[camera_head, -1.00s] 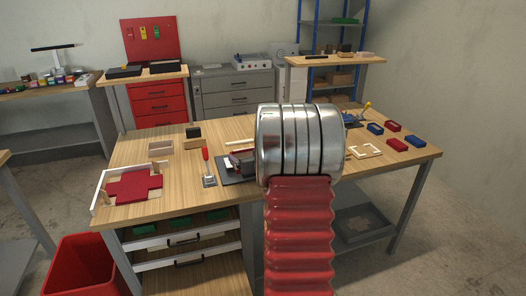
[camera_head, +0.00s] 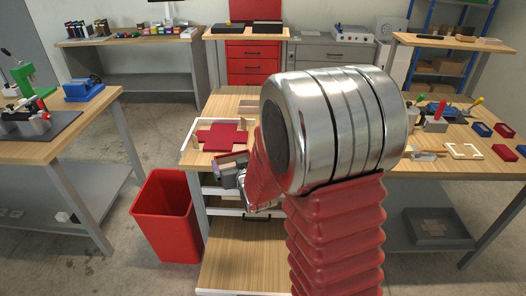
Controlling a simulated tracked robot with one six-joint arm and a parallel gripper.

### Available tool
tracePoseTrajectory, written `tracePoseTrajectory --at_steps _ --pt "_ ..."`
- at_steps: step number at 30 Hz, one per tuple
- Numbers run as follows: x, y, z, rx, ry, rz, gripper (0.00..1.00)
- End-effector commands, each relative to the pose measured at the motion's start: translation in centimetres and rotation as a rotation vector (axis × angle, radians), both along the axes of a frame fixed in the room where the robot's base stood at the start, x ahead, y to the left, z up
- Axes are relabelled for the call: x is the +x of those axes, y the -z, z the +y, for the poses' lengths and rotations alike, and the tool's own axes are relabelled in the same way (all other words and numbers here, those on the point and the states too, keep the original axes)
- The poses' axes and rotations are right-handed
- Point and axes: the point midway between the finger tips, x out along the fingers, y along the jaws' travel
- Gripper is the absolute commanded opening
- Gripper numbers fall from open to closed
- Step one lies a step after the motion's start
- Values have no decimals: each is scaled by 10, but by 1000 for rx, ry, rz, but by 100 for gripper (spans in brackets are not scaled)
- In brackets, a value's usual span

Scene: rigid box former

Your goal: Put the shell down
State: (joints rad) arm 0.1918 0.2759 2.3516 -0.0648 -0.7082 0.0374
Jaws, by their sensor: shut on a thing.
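My gripper (camera_head: 230,174) shows left of my large silver arm joint, over the near left part of the main bench. A red cross-shaped sheet (camera_head: 222,139) lies flat inside a white corner frame (camera_head: 190,142) just behind the gripper.
A red bin (camera_head: 165,215) stands on the floor left of the bench. A left-hand bench (camera_head: 40,150) holds a green press (camera_head: 35,78) and a blue vise (camera_head: 84,90). Red and blue trays (camera_head: 481,129) lie at the right. My arm hides the bench's middle.

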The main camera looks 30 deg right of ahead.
Motion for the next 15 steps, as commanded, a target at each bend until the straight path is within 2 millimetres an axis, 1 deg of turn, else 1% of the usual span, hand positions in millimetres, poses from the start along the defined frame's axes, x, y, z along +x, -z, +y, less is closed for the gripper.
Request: tracePoseTrajectory --at_steps 1,3,7,10,12,15 --pt "-1 -1 22 -1 -30 -1 71" --pt "-2 -1 46 -3 -63 0 71" --pt "-5 -2 82 -2 -114 0 71" --pt "-7 -3 98 -3 -138 0 71" --pt "-7 -3 104 -3 -146 0 71" --pt "-8 -3 105 -3 -148 1 71"
